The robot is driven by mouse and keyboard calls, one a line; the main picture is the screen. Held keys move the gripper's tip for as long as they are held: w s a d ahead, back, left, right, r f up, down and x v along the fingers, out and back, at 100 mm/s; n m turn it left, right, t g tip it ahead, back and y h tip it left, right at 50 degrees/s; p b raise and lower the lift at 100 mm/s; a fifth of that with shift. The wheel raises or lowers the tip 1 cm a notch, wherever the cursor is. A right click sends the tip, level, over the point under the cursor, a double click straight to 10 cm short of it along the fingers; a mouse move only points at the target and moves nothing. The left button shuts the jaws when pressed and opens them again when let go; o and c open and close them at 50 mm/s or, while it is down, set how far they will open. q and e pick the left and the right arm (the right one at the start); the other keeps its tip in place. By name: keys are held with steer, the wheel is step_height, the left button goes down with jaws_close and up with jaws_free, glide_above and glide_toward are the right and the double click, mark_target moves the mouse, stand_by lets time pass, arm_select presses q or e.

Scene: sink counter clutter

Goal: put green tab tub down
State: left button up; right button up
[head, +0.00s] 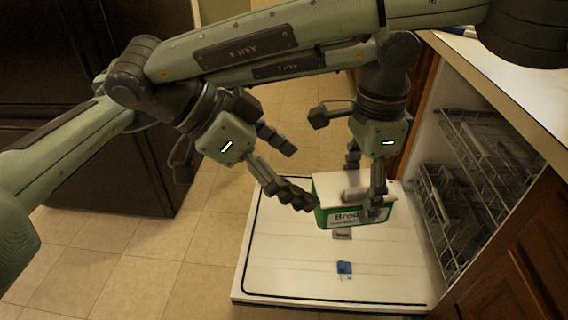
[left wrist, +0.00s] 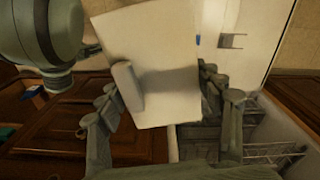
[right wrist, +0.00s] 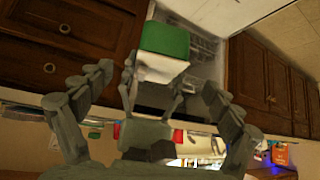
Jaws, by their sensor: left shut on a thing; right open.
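The green tab tub (head: 335,214), a green and white box with a white top, is held by my left gripper (head: 364,187). One finger is on its near printed side and the other behind it. The left wrist view shows its white top (left wrist: 160,50) between the fingers of my left gripper (left wrist: 160,95). The tub is over the open dishwasher door (head: 280,265); I cannot tell whether it touches the door. My right gripper (head: 298,176) is open and empty, with one finger beside the tub's left end. The tub's green face (right wrist: 166,40) shows in the right wrist view.
A small blue object (head: 344,267) lies on the door, in front of the tub. Wire racks (head: 465,175) stand inside the dishwasher on the right. The white counter (head: 515,85) is above them.

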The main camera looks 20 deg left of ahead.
mark_target(324, 190)
steer(key=x, duration=0.9)
steer(key=shift+d+f, duration=0.15)
steer(key=shift+f, duration=0.1)
steer(key=c, duration=1.1)
arm_select(q)
steer(key=o, duration=1.3)
arm_select(e)
steer(key=c, duration=0.3)
arm_select(q)
steer(key=shift+o, duration=0.2)
arm_select(e)
steer(key=shift+c, duration=0.2)
